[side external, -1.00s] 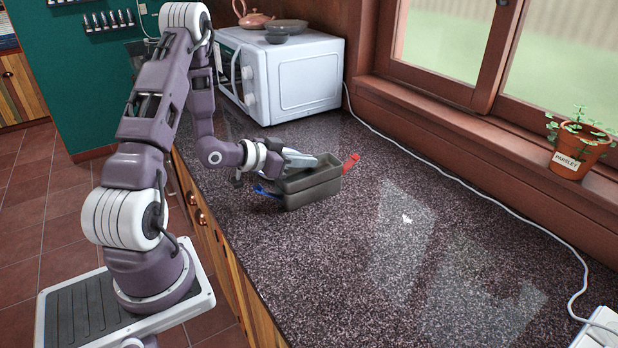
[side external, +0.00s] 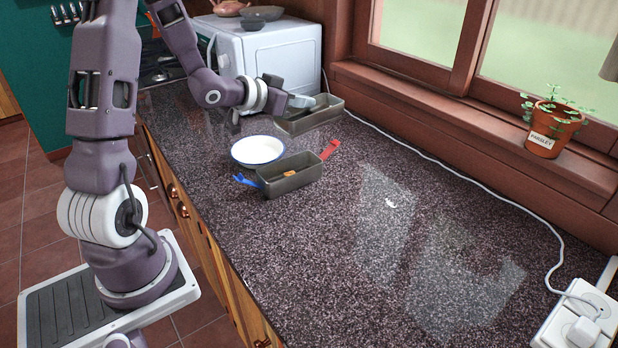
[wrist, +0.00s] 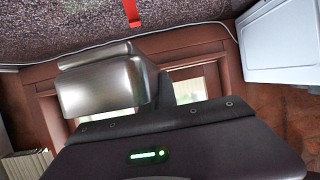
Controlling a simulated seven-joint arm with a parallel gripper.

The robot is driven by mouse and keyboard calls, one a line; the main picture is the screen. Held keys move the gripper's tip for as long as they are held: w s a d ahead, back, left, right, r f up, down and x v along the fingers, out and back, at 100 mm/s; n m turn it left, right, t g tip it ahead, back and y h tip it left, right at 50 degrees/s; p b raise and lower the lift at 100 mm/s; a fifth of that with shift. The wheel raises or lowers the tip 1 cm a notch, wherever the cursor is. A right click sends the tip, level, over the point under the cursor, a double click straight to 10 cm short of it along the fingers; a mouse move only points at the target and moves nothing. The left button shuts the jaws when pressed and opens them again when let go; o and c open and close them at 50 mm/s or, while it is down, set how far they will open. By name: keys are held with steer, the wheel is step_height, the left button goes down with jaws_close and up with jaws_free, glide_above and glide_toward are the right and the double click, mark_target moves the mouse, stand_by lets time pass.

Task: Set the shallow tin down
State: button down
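The shallow tin (side external: 318,118), a grey rectangular one, is at the back of the counter in front of the white microwave. My gripper (side external: 298,101) is at its left end, with a silver finger over the rim, and appears shut on it. Whether the tin's base touches the counter I cannot tell. In the wrist view, a silver finger (wrist: 100,85) fills the middle left; I cannot make out the tin there.
A second grey tin (side external: 300,181) with a small orange-brown piece stands nearer the front. A blue fork-like utensil (side external: 246,181) and a red utensil (side external: 330,149) lie beside it. A white blue-rimmed dish (side external: 257,150) is behind.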

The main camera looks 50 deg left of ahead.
steer(key=w+d+n+y, duration=0.1)
steer(key=w, duration=0.1)
steer(key=w+d+n+y, duration=0.1)
steer(key=w, duration=0.1)
steer(key=w+d+n+g+y, duration=0.1)
steer(key=w+d, duration=0.1)
steer(key=shift+w+d+r, duration=0.1)
steer(key=shift+w+r, duration=0.15)
steer(key=shift+r, duration=0.15)
steer(key=s+d+f+n+g+y, duration=0.3)
steer(key=s+d+n+g+y, duration=0.15)
steer(key=s, duration=0.25)
steer(key=s+d+f+n+g+y, duration=0.3)
steer(key=s+d+n+y, duration=0.15)
steer(key=s, duration=0.25)
steer(key=shift+n+h, duration=0.3)
steer(key=f, duration=0.6)
steer(key=s+d+f, duration=0.1)
steer(key=f, duration=0.3)
steer(key=shift+f, duration=0.15)
steer(key=c, duration=1.7)
jaws_free()
